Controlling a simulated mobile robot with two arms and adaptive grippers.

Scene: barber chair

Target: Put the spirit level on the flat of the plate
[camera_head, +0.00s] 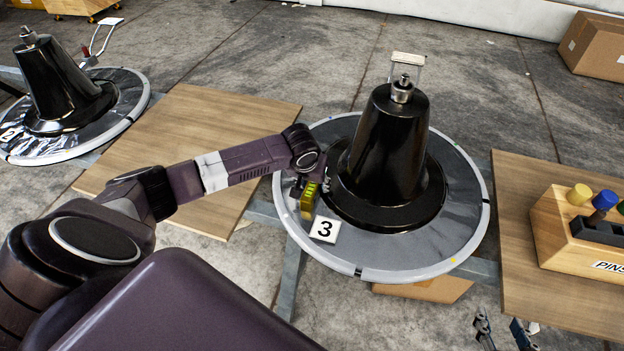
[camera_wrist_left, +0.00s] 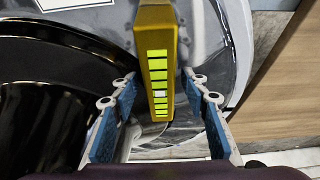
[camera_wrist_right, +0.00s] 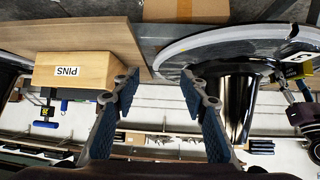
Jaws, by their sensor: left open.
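The spirit level (camera_head: 309,202) is a yellow bar with bright green segments, over the left part of the grey round plate (camera_head: 450,245), beside the black cone's flange. In the left wrist view the level (camera_wrist_left: 157,80) lies between the spread blue-padded fingers of my left gripper (camera_wrist_left: 160,120), with gaps on both sides. In the head view my left gripper (camera_head: 306,188) is partly hidden by my own wrist. I cannot tell whether the level's underside touches the plate. My right gripper (camera_head: 503,334) is at the bottom right, open and empty in its wrist view (camera_wrist_right: 160,92).
A black cone (camera_head: 390,145) fills the plate's middle. A "3" card (camera_head: 325,229) lies near the level. A wooden PINS box (camera_head: 565,245) stands on a board at right. Another plate with a cone (camera_head: 65,90) is at far left, with a wooden board (camera_head: 190,140) between.

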